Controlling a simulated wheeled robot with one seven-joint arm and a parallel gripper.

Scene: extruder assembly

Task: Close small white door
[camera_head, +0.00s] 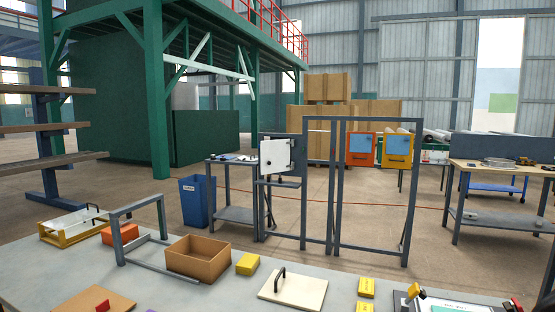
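The small white door (275,157) is in the head view, left of centre, on a dark grey metal frame (305,190) standing on the floor beyond the near table. Its face is towards me. Its left edge looks taller than its right edge, so it seems to stand at an angle to the frame, partly open. Small dark fittings show along its right edge; a small dark mark, perhaps a handle, is near its left side. How wide the gap behind it is cannot be told. My gripper is not in view.
A grey table (220,270) with a brown box (198,257), a white board with a black handle (293,287) and yellow blocks lies between me and the frame. Orange and yellow cabinets (362,149) (398,151) hang on the frame's right. A blue bin (197,201) stands left.

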